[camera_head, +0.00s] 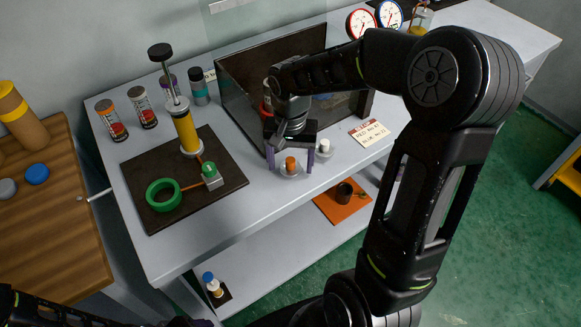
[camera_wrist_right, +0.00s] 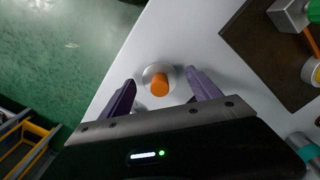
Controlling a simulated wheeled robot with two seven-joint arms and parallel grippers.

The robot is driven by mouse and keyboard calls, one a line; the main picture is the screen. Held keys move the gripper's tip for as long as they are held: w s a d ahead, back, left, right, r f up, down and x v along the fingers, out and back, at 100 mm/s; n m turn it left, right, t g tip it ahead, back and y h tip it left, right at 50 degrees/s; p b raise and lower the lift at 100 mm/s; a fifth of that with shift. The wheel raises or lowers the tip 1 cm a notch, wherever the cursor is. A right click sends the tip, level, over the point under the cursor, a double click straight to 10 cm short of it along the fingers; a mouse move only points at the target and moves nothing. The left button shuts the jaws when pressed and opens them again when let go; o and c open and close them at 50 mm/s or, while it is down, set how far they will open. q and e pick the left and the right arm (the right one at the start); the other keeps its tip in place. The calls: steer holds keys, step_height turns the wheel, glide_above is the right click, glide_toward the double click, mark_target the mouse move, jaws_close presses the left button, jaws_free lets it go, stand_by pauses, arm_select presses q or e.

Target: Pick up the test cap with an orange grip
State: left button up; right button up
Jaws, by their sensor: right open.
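The test cap with the orange grip (camera_head: 291,166) stands upright on the grey bench near its front edge, on a round pale metal base. It also shows in the right wrist view (camera_wrist_right: 159,85). My right gripper (camera_head: 290,160) is open above it, pointing down, with its purple fingers on either side of the orange grip; the wrist view shows a gap on both sides. A similar cap with a white grip (camera_head: 324,147) stands just to the right. My left arm shows dark at the bottom left; its finger state is unclear there.
A dark-walled open bin (camera_head: 238,107) stands behind the caps. A dark mat (camera_head: 222,196) with a yellow pump and green ring lies left. A paper card (camera_head: 370,132) lies right. The bench front edge is close; a lower shelf holds an orange mat (camera_head: 336,212).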

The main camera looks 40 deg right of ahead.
steer(key=shift+c, duration=0.3)
jaws_close()
stand_by(0.7)
